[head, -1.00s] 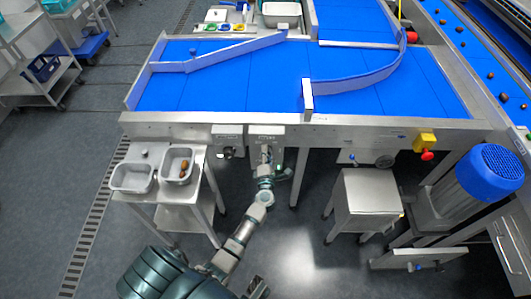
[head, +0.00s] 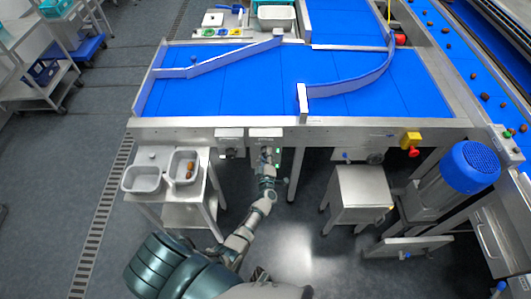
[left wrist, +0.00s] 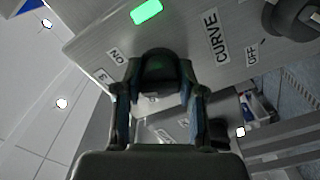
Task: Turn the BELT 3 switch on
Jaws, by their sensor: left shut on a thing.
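The switch panel (left wrist: 190,35) fills the top of the left wrist view, with labels reading 3, CURVE, ON and OFF. A green lamp (left wrist: 147,11) glows on it. The dark switch knob (left wrist: 159,62) sits between the fingers of my left gripper (left wrist: 160,82), beside the ON label. The gripper is shut on the knob. In the head view my left gripper (head: 267,160) is at the right-hand switch box (head: 265,133) under the belt's front edge, and covers the knob. A small green light (head: 278,151) shows beside it. My right gripper is not in view.
A second switch box (head: 229,133) is just left. A steel stand with two grey bins (head: 143,179) is left of my arm. A steel box table (head: 364,189) and a blue motor (head: 470,167) are at right. Another dark knob (left wrist: 292,18) shows in the wrist view.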

